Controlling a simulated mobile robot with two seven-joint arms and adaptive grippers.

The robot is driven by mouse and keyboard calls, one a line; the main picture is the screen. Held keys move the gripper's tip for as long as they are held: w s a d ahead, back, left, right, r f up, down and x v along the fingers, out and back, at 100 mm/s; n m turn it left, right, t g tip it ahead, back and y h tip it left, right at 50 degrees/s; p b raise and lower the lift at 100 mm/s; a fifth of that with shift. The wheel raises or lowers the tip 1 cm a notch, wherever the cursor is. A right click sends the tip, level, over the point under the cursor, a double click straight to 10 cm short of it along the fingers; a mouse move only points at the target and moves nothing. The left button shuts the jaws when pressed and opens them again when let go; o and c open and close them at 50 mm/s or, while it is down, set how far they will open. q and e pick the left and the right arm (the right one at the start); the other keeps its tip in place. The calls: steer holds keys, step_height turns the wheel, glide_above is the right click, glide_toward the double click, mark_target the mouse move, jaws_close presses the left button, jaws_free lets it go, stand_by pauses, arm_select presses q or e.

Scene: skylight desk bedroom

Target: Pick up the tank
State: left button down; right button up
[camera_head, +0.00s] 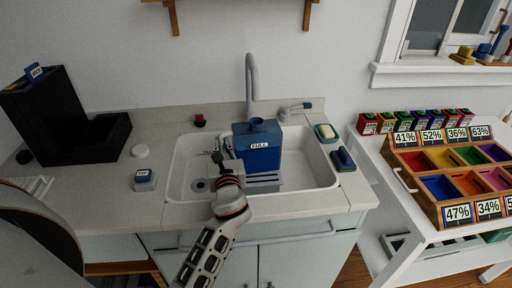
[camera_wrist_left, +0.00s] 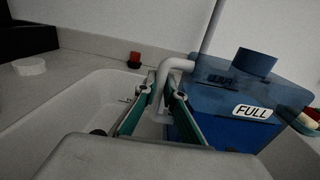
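The tank (camera_head: 257,149) is a blue box with a round spout on top and a "FULL" label. It stands upright in the sink (camera_head: 181,179) below the tap. It also shows on the right of the left wrist view (camera_wrist_left: 225,92). My left gripper (camera_head: 224,156) is at the tank's left side, over the basin. My right gripper is not in view.
The tap (camera_head: 251,80) rises behind the tank. A sponge dish (camera_head: 326,134) and a blue object (camera_head: 343,159) sit right of the sink. A black machine (camera_head: 65,118) and a small blue-topped box (camera_head: 144,179) stand on the left counter. A bin rack (camera_head: 455,177) stands far right.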

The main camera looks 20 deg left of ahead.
arm_select(q)
steer(key=shift+r, duration=0.2)
